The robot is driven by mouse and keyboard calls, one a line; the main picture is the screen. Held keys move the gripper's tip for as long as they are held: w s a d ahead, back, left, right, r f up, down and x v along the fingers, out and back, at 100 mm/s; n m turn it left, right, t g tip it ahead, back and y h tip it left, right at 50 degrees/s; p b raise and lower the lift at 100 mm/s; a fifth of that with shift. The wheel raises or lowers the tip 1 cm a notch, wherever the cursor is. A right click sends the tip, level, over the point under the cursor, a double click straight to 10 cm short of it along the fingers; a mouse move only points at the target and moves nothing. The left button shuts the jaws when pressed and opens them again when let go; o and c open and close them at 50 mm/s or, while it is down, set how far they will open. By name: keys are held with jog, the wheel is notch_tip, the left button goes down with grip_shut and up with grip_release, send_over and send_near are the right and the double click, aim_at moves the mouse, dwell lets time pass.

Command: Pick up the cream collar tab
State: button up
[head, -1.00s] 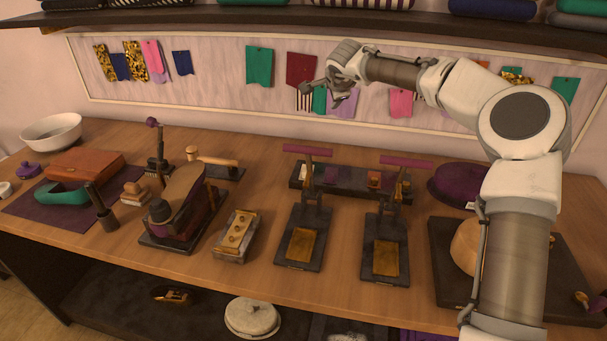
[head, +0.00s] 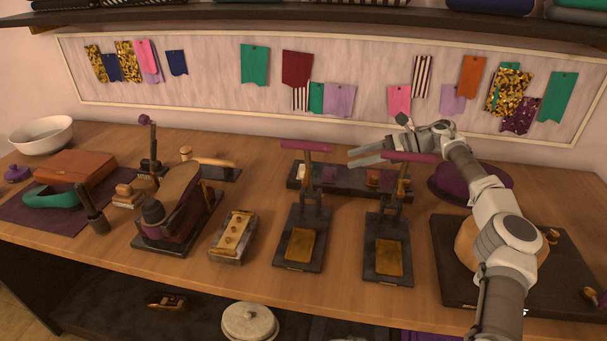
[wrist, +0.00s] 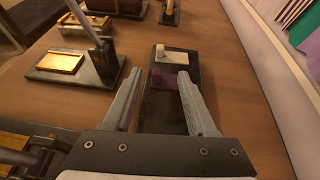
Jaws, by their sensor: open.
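The cream collar tab (head: 303,172) lies at the left end of a long dark tray (head: 350,190) behind the two presses. In the wrist view the cream tab (wrist: 178,56) lies at the far end of the tray (wrist: 180,118), beyond my fingertips. My gripper (head: 350,157) is open and empty above the tray, to the right of the cream tab. In the wrist view my gripper's fingers (wrist: 160,73) are spread wide, with a purple tab (wrist: 164,83) on the tray showing between them.
Two hand presses (head: 302,240) (head: 387,245) with purple handles stand in front of the tray; their handles rise near my gripper. An orange-brown piece (head: 373,178) lies on the tray's right part. A wall board (head: 215,82) with hanging samples is behind.

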jog(key=b+x, duration=0.1)
jog(key=x, duration=1.4)
jog(key=shift+w+a+f, duration=0.1)
jog(key=shift+a+f, duration=0.1)
jog(key=shift+a, duration=0.05)
grip_shut()
